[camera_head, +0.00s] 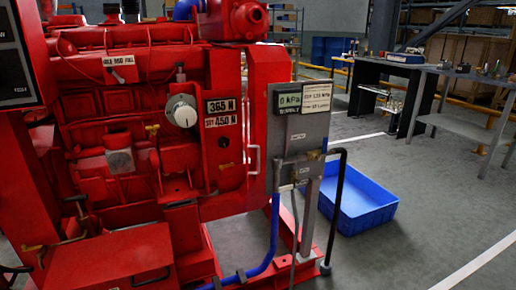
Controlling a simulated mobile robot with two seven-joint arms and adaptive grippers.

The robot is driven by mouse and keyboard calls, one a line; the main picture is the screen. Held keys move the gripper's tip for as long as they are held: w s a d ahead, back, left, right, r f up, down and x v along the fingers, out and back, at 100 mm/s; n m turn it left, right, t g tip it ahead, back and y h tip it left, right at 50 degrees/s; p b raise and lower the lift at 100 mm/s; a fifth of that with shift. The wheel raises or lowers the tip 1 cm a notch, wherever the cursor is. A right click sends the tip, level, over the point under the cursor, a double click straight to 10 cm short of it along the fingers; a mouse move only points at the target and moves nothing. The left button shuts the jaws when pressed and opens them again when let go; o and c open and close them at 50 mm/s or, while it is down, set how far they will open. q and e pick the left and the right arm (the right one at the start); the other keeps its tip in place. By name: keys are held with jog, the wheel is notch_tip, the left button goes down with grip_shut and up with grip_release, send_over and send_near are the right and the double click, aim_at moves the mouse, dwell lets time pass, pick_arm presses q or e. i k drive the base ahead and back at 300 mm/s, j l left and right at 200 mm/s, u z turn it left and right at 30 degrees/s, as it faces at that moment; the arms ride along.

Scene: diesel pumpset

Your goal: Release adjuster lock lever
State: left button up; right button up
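The red diesel pumpset (110,130) fills the left half of the head view. A round white-grey knob (183,110) sits on its front, beside a tension label reading 365 N (221,106) and a set label reading 450 N (220,122). A small brass-coloured fitting (152,129) lies left of the knob. A short pale lever (117,76) sits under an idle/full label (117,60), and another small lever (180,73) stands above the knob. I cannot tell which part is the adjuster lock lever. Neither of my grippers shows.
A grey gauge panel (294,130) reading 0 kPa stands right of the engine, with a black pipe (336,205) and blue hose (273,235) below. A blue crate (352,205) lies behind it on the floor. Workbenches (440,75) stand back right; floor at front right is clear.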

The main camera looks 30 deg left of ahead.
aim_at(221, 168)
jog(key=i+l+u, duration=0.2)
jog(key=i+l, duration=0.65)
jog(key=i, duration=0.15)
jog(key=i+l+u, duration=0.1)
jog(key=u, duration=1.3)
